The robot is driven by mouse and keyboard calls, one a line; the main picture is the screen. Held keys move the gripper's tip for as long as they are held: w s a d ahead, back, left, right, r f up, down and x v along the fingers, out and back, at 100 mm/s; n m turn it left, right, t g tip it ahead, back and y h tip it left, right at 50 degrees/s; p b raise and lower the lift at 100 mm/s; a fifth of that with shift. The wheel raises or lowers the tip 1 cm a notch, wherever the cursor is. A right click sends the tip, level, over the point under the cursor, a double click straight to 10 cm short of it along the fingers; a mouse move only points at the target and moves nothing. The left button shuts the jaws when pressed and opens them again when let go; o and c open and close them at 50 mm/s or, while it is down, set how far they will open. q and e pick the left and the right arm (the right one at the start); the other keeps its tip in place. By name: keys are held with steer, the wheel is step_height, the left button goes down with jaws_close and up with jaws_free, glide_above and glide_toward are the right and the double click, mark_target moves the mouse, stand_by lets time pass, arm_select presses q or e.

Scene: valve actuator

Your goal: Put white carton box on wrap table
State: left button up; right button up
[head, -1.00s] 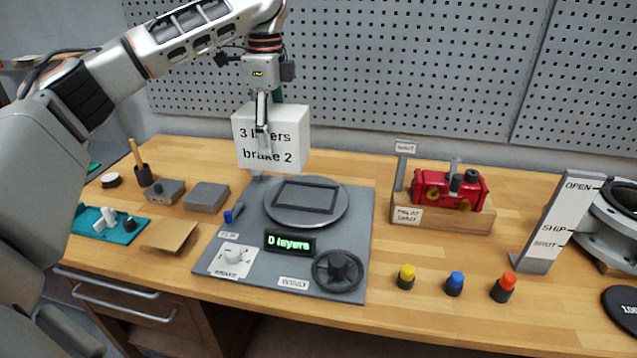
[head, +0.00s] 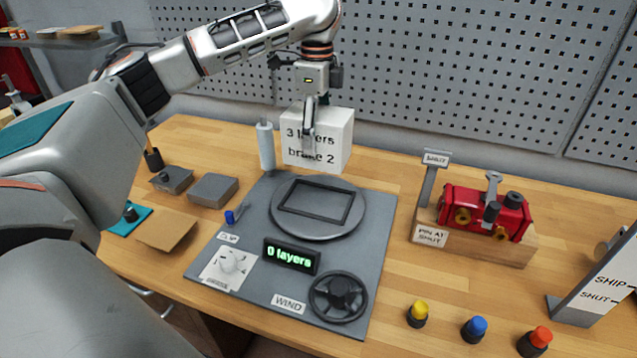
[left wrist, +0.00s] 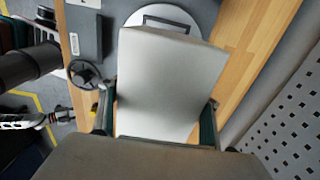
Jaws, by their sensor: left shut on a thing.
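The white carton box (head: 327,157) reads "3 layers brake 2" and hangs upright in my left gripper (head: 309,130). The gripper is shut on it from above. In the left wrist view the box (left wrist: 165,80) fills the middle between the two fingers. The wrap table is a round grey turntable (head: 345,228) with a dark rectangular frame outline (head: 292,196) on top, set on a grey base plate (head: 382,215). In the head view the box is above and behind the turntable's far edge, apparently clear of it.
On the base plate are a "0 layers" display (head: 291,257), a brake dial (head: 232,261), a wind handwheel (head: 338,297) and a blue-tipped clip (head: 232,216). A pale roll (head: 266,147) stands left of the box. A red valve actuator (head: 485,214) sits at right, with coloured buttons in front.

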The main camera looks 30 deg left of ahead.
arm_select(q)
step_height(320, 180, down, 14)
steer(key=shift+w+r, duration=0.15)
steer(key=shift+r, duration=0.1)
stand_by(0.4)
steer(key=o, duration=1.1)
steer(key=shift+f, duration=0.2)
steer(key=o, duration=0.4)
steer(key=shift+r, duration=0.1)
step_height(320, 180, up, 12)
steer(key=shift+r, duration=0.1)
